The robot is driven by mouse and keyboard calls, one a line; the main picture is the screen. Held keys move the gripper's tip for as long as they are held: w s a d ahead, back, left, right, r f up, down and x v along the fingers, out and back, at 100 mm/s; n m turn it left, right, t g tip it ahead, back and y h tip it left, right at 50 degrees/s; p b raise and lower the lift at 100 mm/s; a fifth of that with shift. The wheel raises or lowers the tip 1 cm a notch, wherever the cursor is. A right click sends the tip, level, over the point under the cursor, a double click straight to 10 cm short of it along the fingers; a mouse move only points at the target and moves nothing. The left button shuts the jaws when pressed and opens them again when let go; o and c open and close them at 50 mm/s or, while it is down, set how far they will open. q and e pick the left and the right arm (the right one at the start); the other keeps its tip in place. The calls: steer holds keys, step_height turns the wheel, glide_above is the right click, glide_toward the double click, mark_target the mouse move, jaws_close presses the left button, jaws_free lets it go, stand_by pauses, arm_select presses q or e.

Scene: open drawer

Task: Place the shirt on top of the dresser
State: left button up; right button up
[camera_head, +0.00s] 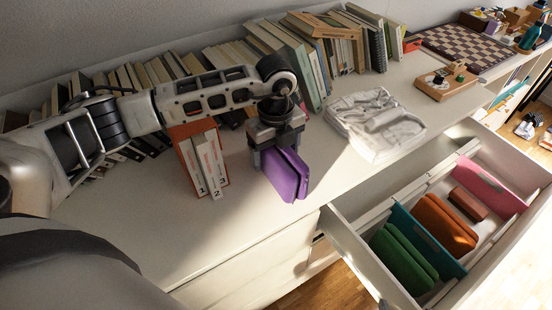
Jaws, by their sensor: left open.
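A purple folded shirt (284,178) stands on edge at the front part of the white dresser top (235,225). I cannot tell whether its lower edge touches the surface. My left gripper (274,150) comes from above and is open at the upper part of the shirt, with its fingers beside the cloth. The fingertips are partly hidden by the shirt. An open drawer (340,245) juts out at the lower right. My right gripper is not in view.
A white folded cloth (375,122) lies right of the gripper. Upright binders (204,164) stand close on its left. Books (290,60) line the wall.

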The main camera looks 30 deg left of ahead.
mark_target(280, 162)
arm_select(q)
steer(key=shift+f, duration=1.25)
steer(key=c, duration=1.1)
steer(key=shift+c, duration=0.2)
steer(key=shift+r, duration=0.2)
steer(key=shift+r, duration=0.25)
step_height(280, 162, up, 2)
steer(key=shift+w+r+b, duration=0.1)
steer(key=shift+b, duration=0.4)
steer(key=s+d+r, duration=0.2)
steer(key=r, duration=0.1)
steer(key=s+r, duration=0.1)
steer(key=r, duration=0.1)
steer(key=shift+s+d+r, duration=0.2)
steer(key=shift+s+d, duration=0.1)
steer(key=shift+d, duration=0.1)
steer(key=s+d+r+b, duration=0.1)
steer(key=s+d+r, duration=0.3)
steer(key=s, duration=0.3)
steer(key=shift+s+d+r, duration=0.3)
steer(key=shift+s+d, duration=0.1)
steer(key=shift+d, duration=0.4)
